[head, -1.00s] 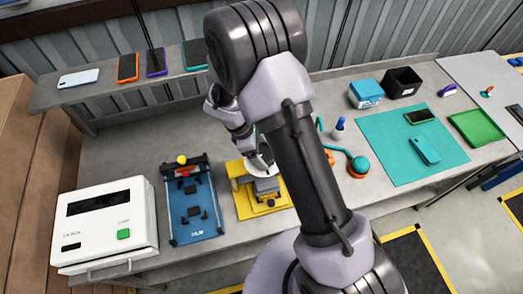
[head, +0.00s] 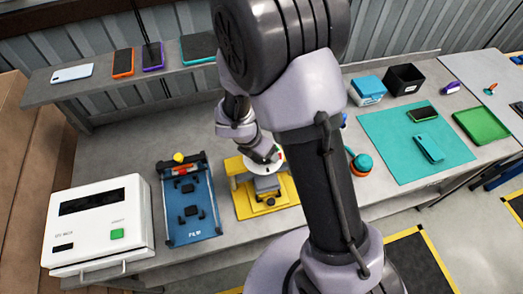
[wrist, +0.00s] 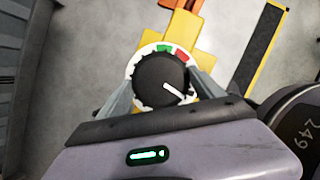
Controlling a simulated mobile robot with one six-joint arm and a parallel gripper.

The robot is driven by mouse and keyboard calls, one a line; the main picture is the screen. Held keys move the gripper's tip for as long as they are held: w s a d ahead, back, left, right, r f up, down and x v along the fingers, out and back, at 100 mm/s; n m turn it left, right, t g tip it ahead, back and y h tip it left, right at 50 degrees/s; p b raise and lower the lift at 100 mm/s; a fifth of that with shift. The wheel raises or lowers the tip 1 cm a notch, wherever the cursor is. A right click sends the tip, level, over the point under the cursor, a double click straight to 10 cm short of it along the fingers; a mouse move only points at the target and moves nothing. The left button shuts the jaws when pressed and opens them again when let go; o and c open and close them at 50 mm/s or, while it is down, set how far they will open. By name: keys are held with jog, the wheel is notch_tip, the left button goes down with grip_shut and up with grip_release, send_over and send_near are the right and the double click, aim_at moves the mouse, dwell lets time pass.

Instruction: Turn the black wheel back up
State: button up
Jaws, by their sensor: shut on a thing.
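The black wheel (wrist: 157,80) is at the top middle of the wrist view, with a white pointer line aimed to the lower right. Around it is a white dial (wrist: 141,57) with a green mark and a red mark on its far edge; the pointer is at neither mark. My gripper (wrist: 162,83) is shut on the wheel, one finger on its left and one on its right. In the head view, the yellow fixture (head: 284,195) stands on the bench, and my gripper hides the wheel there.
A blue film frame (head: 190,222) and a white box machine (head: 98,225) stand left of the fixture. An orange and teal item (head: 361,163) and a teal mat (head: 385,135) lie to the right. Phones lie on the back shelf (head: 100,85).

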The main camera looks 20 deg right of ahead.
jog(key=shift+n, duration=0.6)
jog(key=shift+t+b, duration=0.3)
jog(key=shift+b, duration=0.05)
jog(key=o, duration=1.4)
jog(key=shift+y, duration=0.3)
jog(key=shift+c, duration=0.2)
jog(key=p+v, duration=0.7)
jog(key=v, duration=1)
jog(key=shift+r, duration=0.2)
